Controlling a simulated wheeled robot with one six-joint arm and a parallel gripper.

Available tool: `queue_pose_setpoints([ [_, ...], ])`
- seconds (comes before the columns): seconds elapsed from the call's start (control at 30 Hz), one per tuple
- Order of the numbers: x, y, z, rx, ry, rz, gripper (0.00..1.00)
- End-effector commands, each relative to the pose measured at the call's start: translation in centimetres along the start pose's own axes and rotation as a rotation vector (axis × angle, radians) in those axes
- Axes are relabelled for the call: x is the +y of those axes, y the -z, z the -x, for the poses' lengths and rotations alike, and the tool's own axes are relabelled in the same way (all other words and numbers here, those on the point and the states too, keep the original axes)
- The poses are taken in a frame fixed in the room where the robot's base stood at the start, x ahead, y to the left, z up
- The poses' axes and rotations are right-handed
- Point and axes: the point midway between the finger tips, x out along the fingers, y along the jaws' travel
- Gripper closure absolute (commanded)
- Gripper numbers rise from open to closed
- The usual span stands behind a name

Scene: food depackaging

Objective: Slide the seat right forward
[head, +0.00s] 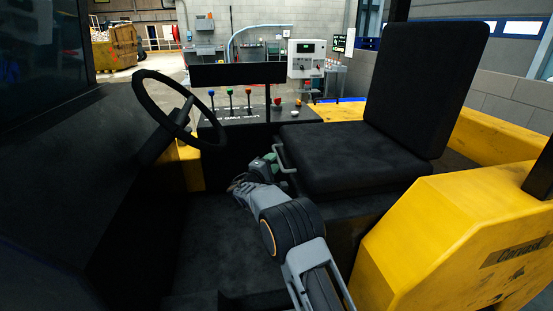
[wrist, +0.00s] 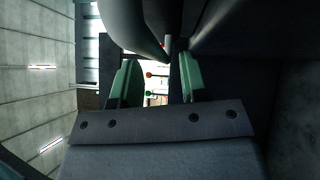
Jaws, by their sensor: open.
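The black seat (head: 345,155) stands at the right of the cab in the head view, with its tall backrest (head: 425,80) at the right. A pale grey-green bar handle (head: 283,159) sticks out at the seat cushion's left edge. My gripper (head: 269,160) is at the left of this handle, close to it; I cannot tell whether they touch. In the wrist view, the two green fingers of my gripper (wrist: 158,80) are apart. Dark rounded surfaces fill the top of that view. No held thing shows between the fingers.
A black steering wheel (head: 165,108) stands at the left. A console (head: 245,112) with coloured levers and a dark screen (head: 238,74) lies beyond my gripper. Yellow bodywork (head: 440,235) bounds the right. The dark floor (head: 215,240) left of my arm is clear.

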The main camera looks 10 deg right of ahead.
Motion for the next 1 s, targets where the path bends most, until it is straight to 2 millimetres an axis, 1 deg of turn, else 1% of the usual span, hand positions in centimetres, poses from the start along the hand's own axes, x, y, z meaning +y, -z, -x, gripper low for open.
queue_pose_setpoints([
  [0.03,0.0,0.0,-0.7,-0.001,0.001,0.0,0.6],
  [0.1,0.0,-0.1,-1.4,-0.002,0.001,0.001,0.6],
  [0.3,0.0,0.0,-2.6,0.0,0.001,0.0,0.6],
  [0.67,0.0,0.0,-2.9,0.0,0.001,0.001,0.61],
  [1.0,0.0,0.0,-2.9,0.0,0.001,0.0,0.93],
])
